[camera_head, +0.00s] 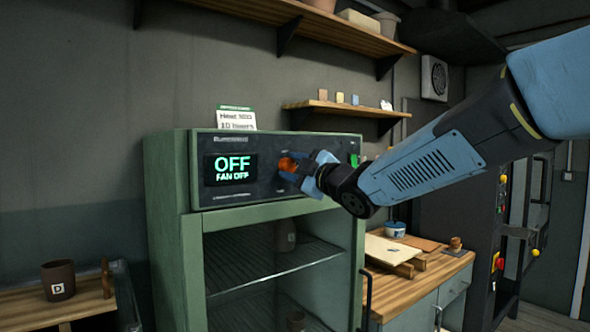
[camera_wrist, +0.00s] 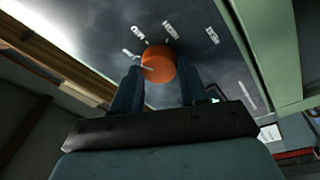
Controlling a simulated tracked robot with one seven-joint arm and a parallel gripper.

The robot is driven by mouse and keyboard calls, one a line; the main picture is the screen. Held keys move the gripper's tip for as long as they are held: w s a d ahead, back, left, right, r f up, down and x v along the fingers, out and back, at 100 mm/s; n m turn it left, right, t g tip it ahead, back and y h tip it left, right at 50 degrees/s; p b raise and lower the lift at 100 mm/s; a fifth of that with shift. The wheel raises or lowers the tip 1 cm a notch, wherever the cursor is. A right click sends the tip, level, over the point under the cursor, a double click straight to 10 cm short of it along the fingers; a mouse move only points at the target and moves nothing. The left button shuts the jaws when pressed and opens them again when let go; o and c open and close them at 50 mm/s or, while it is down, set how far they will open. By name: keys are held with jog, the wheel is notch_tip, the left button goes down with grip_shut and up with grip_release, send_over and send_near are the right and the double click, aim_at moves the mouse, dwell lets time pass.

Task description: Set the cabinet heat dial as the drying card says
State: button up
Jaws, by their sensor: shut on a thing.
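The green cabinet (camera_head: 168,190) has a dark panel with a lit display (camera_head: 231,168) reading OFF and FAN OFF. The orange heat dial (camera_head: 287,164) is right of the display. My gripper (camera_head: 292,170) is shut on the dial. In the wrist view the round dial (camera_wrist: 158,64) sits between my two fingers, with a pale mark at its left side.
A green light or switch (camera_head: 354,160) is at the panel's right end. The open cabinet shelves (camera_head: 270,262) are below. A small wooden shelf (camera_head: 345,108) is above right. A dark mug (camera_head: 58,280) stands on the left table, and a wooden worktop (camera_head: 440,266) is at right.

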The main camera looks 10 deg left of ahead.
jog(key=m, duration=0.4)
jog(key=m+t, duration=0.1)
jog(key=m, duration=0.2)
jog(key=shift+f+h, duration=0.3)
jog(key=shift+h, duration=0.1)
jog(key=o, duration=0.8)
jog(key=shift+o, duration=1.3)
jog(key=shift+r, duration=0.25)
jog(key=v, duration=1.4)
jog(key=shift+a+f, duration=0.1)
jog(key=shift+a, duration=0.05)
